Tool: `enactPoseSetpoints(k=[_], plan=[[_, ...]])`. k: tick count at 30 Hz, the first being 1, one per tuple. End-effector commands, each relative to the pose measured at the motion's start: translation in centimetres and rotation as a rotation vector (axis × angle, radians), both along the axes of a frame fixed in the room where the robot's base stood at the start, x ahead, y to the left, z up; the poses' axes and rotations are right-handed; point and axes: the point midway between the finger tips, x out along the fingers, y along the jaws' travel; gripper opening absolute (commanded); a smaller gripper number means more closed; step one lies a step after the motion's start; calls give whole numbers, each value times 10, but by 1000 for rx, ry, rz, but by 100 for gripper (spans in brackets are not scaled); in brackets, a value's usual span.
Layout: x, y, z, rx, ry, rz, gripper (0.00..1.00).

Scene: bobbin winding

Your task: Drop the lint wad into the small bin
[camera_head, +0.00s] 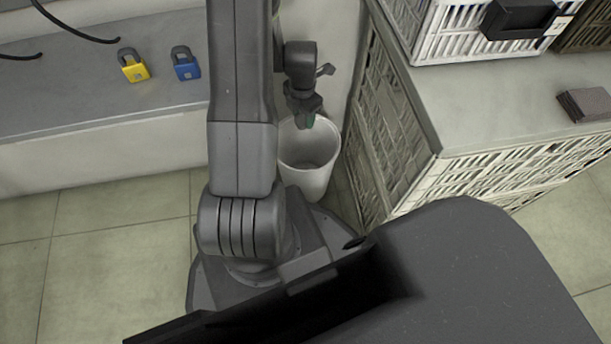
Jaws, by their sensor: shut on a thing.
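The small bin (312,178) is a white, open-topped round bin standing on the floor beside a crate stack. Its inside shows, with a small greyish patch at the bottom that I cannot make out. My gripper (306,120) points down over the far part of the bin's opening. It is shut on a small dark-green thing (310,121), which I take to be the lint wad; the jaws hide most of it. I cannot tell its exact height above the rim.
A stack of whitish slatted crates (395,130) with a grey top stands close to the bin's right. A grey ledge (75,105) at left carries a yellow padlock (133,66) and a blue padlock (186,64). Brown flat pieces (586,104) lie on the grey top.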

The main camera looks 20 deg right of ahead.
Motion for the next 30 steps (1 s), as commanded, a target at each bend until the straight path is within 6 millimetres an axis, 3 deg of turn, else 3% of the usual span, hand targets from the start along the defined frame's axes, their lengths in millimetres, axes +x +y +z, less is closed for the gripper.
enactPoseSetpoints(k=[1,6,15,16,19,30], plan=[[0,0,-11,0,1,0,27],[0,0,-24,0,0,0,27],[0,0,-25,-1,-1,0,27],[0,0,-25,-1,-1,0,54],[0,0,-25,-1,-1,0,73],[0,0,-19,-1,-1,0,73]])
